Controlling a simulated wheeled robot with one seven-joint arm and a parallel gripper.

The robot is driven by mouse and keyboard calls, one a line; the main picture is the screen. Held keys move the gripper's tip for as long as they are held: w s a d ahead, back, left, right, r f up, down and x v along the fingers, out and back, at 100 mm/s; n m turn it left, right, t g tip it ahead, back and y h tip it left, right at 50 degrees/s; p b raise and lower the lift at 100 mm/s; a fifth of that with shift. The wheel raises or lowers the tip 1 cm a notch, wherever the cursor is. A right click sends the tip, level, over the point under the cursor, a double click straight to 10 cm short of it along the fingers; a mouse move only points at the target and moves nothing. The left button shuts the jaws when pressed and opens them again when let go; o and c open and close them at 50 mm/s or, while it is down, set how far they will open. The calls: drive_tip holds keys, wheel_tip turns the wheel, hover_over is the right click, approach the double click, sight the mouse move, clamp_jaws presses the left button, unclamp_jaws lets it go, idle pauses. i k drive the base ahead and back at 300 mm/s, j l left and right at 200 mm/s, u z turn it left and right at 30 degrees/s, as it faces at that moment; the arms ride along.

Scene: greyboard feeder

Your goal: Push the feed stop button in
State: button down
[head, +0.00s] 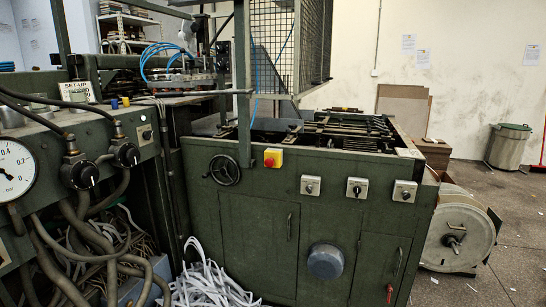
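My gripper is not in this view.
Two more grey switch boxes (357,188) (404,191) are farther right. A grey round knob or cap (325,261) protrudes below. Paper strips (208,284) lie at the cabinet's foot. Hoses and a pressure gauge (13,170) crowd the left. Floor at the right is mostly open.

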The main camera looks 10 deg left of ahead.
sight(268, 162)
drive_tip(key=i, duration=0.8)
drive_tip(key=i+l+u, duration=0.1)
drive_tip(key=i+u, duration=0.2)
drive_tip(key=u, duration=0.15)
drive_tip(key=i+l+u, duration=0.2)
drive_tip(key=u, duration=0.2)
drive_tip(key=i+l+u, duration=0.15)
drive_tip(key=i+u, duration=0.25)
drive_tip(key=i+l+u, duration=0.2)
drive_tip(key=u, duration=0.25)
drive_tip(key=i+l+u, duration=0.2)
drive_tip(key=l+u, duration=0.2)
drive_tip(key=j, duration=0.1)
